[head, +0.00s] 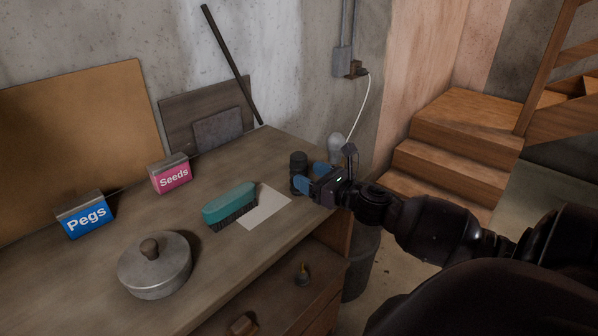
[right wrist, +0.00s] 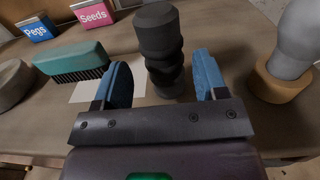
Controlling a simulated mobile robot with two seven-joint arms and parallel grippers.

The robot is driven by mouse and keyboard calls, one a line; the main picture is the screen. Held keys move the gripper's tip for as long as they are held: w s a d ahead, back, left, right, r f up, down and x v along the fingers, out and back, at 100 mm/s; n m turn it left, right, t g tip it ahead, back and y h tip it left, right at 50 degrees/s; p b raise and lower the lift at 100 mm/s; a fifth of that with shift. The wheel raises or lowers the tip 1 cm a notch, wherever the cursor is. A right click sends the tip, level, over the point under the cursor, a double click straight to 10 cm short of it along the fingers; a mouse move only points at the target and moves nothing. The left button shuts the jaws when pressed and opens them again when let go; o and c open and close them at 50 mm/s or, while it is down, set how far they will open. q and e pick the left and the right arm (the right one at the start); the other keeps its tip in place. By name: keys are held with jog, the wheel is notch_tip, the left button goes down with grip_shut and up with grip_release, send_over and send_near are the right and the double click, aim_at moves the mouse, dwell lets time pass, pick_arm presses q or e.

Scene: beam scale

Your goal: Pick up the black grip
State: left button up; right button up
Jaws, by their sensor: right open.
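The black grip (head: 298,163) stands upright on the workbench near its right end. It is a dark, ribbed, knob-like piece, and it also shows in the right wrist view (right wrist: 158,38). My right gripper (head: 311,176) is open, with its blue fingers spread and pointing at the grip. In the right wrist view the grip stands in line with the gap between the fingers (right wrist: 162,78), with visible room on both sides. I cannot tell how deep it sits between them. My left gripper is not in view.
A teal brush (head: 230,203) lies by a white paper (head: 270,207), left of the grip. A pale bulb-like object on a wooden base (right wrist: 272,82) stands close on the right. A metal lidded pot (head: 155,268), blue Pegs box (head: 86,215) and pink Seeds box (head: 171,174) are farther left.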

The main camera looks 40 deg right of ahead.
aim_at(304, 173)
jog(key=shift+w+a+f, duration=0.1)
jog(key=shift+w, duration=2.1)
jog(key=c, duration=1)
